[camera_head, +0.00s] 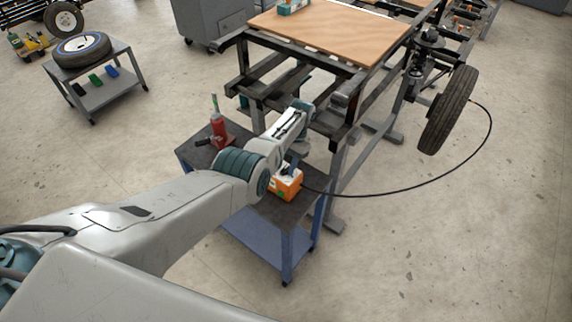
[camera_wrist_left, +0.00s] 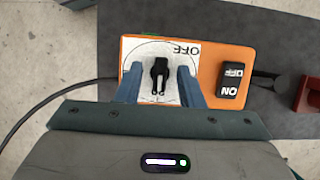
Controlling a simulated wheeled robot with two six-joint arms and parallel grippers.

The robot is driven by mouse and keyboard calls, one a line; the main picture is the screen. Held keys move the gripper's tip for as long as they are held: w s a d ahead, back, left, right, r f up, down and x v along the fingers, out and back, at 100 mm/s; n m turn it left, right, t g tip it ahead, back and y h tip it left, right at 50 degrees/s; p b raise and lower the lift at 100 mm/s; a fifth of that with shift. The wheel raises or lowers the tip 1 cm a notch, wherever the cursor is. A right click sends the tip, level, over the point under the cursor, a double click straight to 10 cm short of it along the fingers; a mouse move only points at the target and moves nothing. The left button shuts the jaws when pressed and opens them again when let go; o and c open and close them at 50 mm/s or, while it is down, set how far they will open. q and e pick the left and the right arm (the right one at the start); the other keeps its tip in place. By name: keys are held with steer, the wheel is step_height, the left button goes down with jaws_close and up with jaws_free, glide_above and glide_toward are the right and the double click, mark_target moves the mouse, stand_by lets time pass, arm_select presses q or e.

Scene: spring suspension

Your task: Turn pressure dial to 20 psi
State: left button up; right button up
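An orange box (camera_head: 287,184) sits on the small cart under my left arm. In the left wrist view the orange box (camera_wrist_left: 225,50) carries a white dial plate with the upside-down word OFF at its top. The black dial knob (camera_wrist_left: 158,74) is on this plate, its white-marked end towards the bottom of the picture. My left gripper (camera_wrist_left: 160,68) is open, one finger on each side of the knob with gaps visible. The lower part of the dial plate is hidden by my gripper. In the head view my left gripper (camera_head: 291,165) is at the box. My right gripper is not in view.
A black ON/OFF switch (camera_wrist_left: 232,84) is beside the dial. A red jack (camera_head: 218,128) stands on the cart (camera_head: 238,150). A black hose (camera_head: 410,190) runs from the box to the tire (camera_head: 450,110). The metal frame (camera_head: 345,120) stands close behind the cart.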

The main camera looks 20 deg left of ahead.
arm_select(q)
steer(key=b+v, duration=0.2)
steer(key=v, duration=0.8)
steer(key=shift+r, duration=0.4)
steer(key=shift+w, duration=0.1)
steer(key=shift+f, duration=0.1)
